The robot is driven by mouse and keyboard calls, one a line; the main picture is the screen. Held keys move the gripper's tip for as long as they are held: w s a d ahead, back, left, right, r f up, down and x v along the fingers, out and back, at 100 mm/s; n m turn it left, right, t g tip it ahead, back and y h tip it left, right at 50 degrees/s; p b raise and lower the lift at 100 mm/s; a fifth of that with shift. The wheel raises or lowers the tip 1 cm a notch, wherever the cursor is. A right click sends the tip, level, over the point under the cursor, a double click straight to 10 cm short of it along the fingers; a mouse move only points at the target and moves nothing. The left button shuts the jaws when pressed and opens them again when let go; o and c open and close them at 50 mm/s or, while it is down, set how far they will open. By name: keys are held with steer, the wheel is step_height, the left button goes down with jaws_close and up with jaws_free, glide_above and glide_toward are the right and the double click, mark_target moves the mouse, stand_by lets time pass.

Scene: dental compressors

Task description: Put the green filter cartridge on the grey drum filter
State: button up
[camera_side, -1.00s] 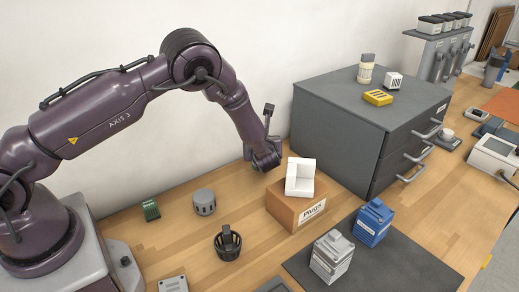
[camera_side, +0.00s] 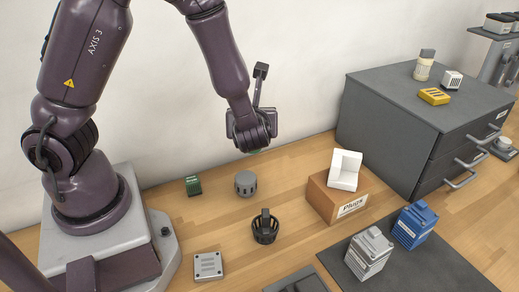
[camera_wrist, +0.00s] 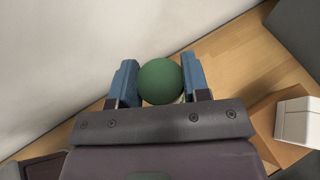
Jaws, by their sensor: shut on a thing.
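My gripper (camera_side: 255,143) hangs above the bench, a little behind and above the grey drum filter (camera_side: 245,184). In the wrist view its two blue fingers (camera_wrist: 159,76) are shut on the green filter cartridge (camera_wrist: 160,82), which shows a round, dark green face between them. In the side view only a thin green edge of the cartridge (camera_side: 254,151) shows under the fingers. The drum filter is a short upright grey cylinder with dark slots, standing on the wood apart from the cartridge. The drum is not seen in the wrist view.
A small green block (camera_side: 193,186) stands left of the drum, and a black basket-like part (camera_side: 265,228) in front. A cardboard plugs box (camera_side: 322,201) with a white holder (camera_side: 345,170) on it stands right. A grey drawer cabinet (camera_side: 400,120) is farther right. The wall is behind.

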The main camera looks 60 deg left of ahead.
steer(key=shift+n+g, duration=0.3)
steer(key=shift+s+d+f, duration=0.1)
steer(key=shift+s+f, duration=0.25)
steer(key=shift+f, duration=0.95)
steer(key=shift+s+f, duration=0.35)
steer(key=shift+f, duration=1)
steer(key=shift+s+d+f, duration=0.1)
steer(key=shift+s+f, duration=0.25)
steer(key=shift+f, duration=0.95)
steer(key=shift+f, duration=0.1)
steer(key=o, duration=1)
steer(key=shift+c, duration=0.2)
